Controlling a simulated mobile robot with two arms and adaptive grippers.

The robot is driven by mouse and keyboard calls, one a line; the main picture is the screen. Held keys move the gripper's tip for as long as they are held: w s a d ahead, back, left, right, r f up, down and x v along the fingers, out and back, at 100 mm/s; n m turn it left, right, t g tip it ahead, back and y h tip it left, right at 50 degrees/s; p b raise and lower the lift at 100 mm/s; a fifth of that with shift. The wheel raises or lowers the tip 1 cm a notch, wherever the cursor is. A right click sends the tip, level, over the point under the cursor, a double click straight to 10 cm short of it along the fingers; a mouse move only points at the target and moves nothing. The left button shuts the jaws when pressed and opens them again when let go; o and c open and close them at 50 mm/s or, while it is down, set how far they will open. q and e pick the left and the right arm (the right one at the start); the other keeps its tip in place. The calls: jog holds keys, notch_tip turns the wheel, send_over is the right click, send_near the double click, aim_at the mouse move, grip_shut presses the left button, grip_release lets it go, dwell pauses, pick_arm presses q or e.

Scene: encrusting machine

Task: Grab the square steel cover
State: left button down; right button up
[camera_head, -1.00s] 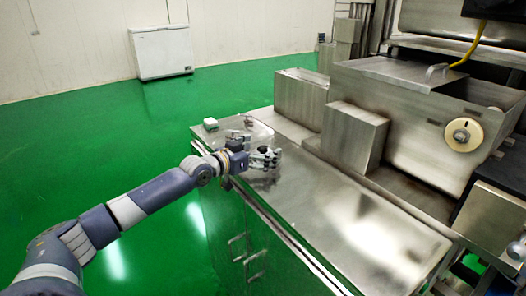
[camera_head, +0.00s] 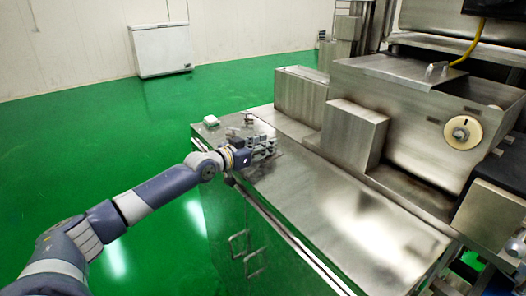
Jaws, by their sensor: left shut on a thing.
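My left gripper (camera_head: 264,146) is low over the far left part of the steel worktop. Its fingers are closed together on something small, which they largely hide. The square steel cover (camera_head: 262,163) appears as a thin flat steel piece beneath and around the fingers. Its outline blends with the shiny worktop, and I cannot tell whether it lies on the worktop or is slightly raised. My right gripper is out of view.
The steel worktop (camera_head: 345,215) is clear toward the front right. Steel housings (camera_head: 353,137) and the larger machine body (camera_head: 395,110) stand along its right side.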

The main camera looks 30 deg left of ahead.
pick_arm(q)
jog(key=shift+f, duration=0.15)
jog(key=shift+w+r+b, duration=0.1)
jog(key=shift+r+b, duration=0.25)
jog(key=shift+r, duration=0.2)
notch_tip(320, 180, up, 2)
jog(key=shift+r+b, duration=0.1)
jog(key=shift+b, duration=0.4)
jog(key=s+b, duration=0.1)
jog(key=s, duration=0.1)
jog(key=s+b, duration=0.1)
jog(key=s, duration=0.5)
jog(key=shift+s+d+r+b, duration=0.15)
jog(key=shift+s+r+b, duration=0.1)
jog(key=shift+b, duration=0.15)
jog(key=shift+b+v, duration=0.4)
jog(key=shift+v, duration=0.5)
jog(key=shift+s+d, duration=0.2)
jog(key=shift+s, duration=0.2)
jog(key=shift+d+v, duration=0.15)
jog(key=shift+v, duration=0.7)
jog(key=shift+d+v, duration=0.2)
jog(key=shift+v, duration=0.65)
jog(key=shift+d+v, duration=0.15)
jog(key=shift+v, duration=0.7)
